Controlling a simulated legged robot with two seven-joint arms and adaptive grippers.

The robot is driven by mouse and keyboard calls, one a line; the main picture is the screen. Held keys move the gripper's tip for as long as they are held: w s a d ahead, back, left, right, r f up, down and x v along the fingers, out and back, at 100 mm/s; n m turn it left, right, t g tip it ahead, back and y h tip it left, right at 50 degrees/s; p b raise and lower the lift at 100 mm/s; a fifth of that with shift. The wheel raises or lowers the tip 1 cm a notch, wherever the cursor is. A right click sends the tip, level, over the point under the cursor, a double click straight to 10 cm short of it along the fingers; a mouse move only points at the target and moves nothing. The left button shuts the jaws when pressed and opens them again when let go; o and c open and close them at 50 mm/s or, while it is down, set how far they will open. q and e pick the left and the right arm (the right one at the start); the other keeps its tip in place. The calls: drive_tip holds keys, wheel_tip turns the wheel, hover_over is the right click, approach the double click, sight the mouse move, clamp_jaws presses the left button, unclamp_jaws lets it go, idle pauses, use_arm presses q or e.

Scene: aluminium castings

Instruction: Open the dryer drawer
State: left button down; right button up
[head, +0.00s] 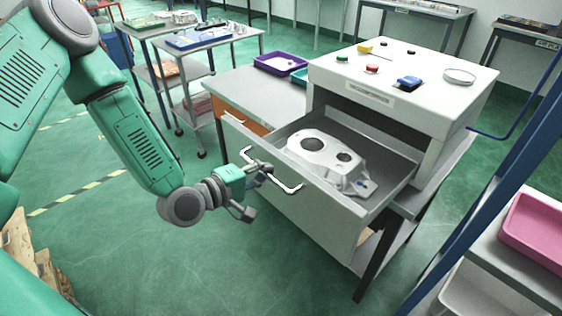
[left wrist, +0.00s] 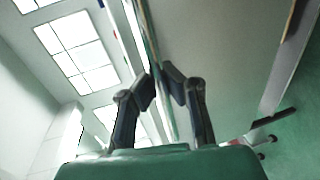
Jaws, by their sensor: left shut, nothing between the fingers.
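The dryer (head: 400,95) is a white box with colored buttons on top. Its drawer (head: 325,205) stands pulled out toward the lower left, with a grey aluminium casting (head: 320,150) lying inside. A white bar handle (head: 290,188) is on the drawer front. My left gripper (head: 262,170) is at the handle, in front of the drawer face; whether it touches the bar is hard to tell. In the left wrist view its two dark fingers (left wrist: 160,88) are close together, with nothing held. My right gripper is out of view.
A grey table with a purple tray (head: 279,64) stands left of the dryer. A cart with a blue tray (head: 198,38) is behind it. A blue post and a pink bin (head: 535,232) stand at right. Green floor is clear in front of the drawer.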

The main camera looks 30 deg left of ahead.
use_arm(q)
drive_tip(key=shift+s+a, duration=0.7)
drive_tip(key=shift+s, duration=0.3)
drive_tip(key=c, duration=1.6)
unclamp_jaws()
drive_tip(key=shift+d, duration=0.1)
drive_tip(key=shift+o, duration=0.2)
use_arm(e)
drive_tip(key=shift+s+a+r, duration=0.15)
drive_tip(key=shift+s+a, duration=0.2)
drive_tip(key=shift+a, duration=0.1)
use_arm(q)
drive_tip(key=shift+a, duration=0.2)
drive_tip(key=v, duration=1.2)
drive_tip(key=shift+f, duration=0.2)
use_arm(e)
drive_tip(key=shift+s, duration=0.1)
use_arm(q)
drive_tip(key=shift+d, duration=0.1)
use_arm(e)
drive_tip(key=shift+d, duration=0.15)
